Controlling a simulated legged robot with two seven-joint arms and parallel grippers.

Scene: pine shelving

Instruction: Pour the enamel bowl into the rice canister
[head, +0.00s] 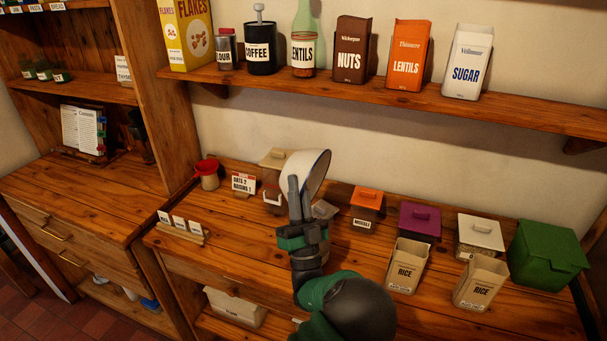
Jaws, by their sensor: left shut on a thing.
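My left gripper (296,195) is shut on the white enamel bowl (317,168) with a dark blue rim. No canister can be told for sure as the rice canister. Two open beige packets labelled RICE, one left (407,265) and one right (481,282), stand at the front right of the counter. A greyish thing (326,209) just right of the gripper is partly hidden, and I cannot tell what it is. My right gripper is out of view.
On the counter (345,257) stand a beige-lidded canister (273,159), an orange-lidded one (367,198), a purple-lidded one (418,219), a white-lidded one (480,235) and a green bin (548,257). The shelf (380,102) above holds several packets and jars.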

